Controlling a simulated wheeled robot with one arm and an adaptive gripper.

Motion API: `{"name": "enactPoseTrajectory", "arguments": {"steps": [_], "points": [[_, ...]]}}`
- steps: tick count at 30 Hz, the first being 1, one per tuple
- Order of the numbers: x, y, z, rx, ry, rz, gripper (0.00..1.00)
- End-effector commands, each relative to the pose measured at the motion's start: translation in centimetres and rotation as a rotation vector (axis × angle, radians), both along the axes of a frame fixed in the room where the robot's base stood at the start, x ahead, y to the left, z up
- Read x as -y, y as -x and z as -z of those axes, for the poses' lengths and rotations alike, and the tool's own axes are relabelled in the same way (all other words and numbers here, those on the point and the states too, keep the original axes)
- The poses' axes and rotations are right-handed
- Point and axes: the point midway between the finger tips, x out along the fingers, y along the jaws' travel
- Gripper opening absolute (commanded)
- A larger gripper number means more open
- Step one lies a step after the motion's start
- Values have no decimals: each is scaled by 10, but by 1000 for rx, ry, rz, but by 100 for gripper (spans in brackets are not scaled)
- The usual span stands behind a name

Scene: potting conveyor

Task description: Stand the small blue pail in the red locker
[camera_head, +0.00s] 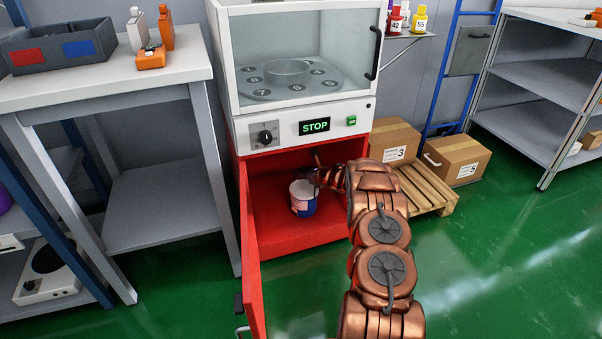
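The small blue pail (303,205) is inside the red locker (275,239), near the middle of its opening. It has a pale top, a blue lower part and a pinkish patch, and it looks roughly upright. I cannot tell whether its base touches the locker floor. The locker door (252,262) is swung open toward me on the left. My gripper (318,177) reaches into the locker from the right and is at the pail's upper right rim. Its fingers are small and dark here, so I cannot tell whether they grip the rim.
A white cabinet with a glass window (305,60) and a STOP display stands above the locker. A wooden pallet (430,188) with cartons (455,160) is at right. A grey workbench (110,88) stands left. Green floor is clear at lower right.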

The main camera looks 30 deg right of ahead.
Motion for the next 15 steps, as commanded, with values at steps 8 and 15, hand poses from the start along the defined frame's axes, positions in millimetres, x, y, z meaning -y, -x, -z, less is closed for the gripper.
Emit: {"name": "enactPoseTrajectory", "arguments": {"steps": [8,15], "points": [[5,27,-14,-1,0,5,39],[8,58,-27,0,-2,2,39]]}}
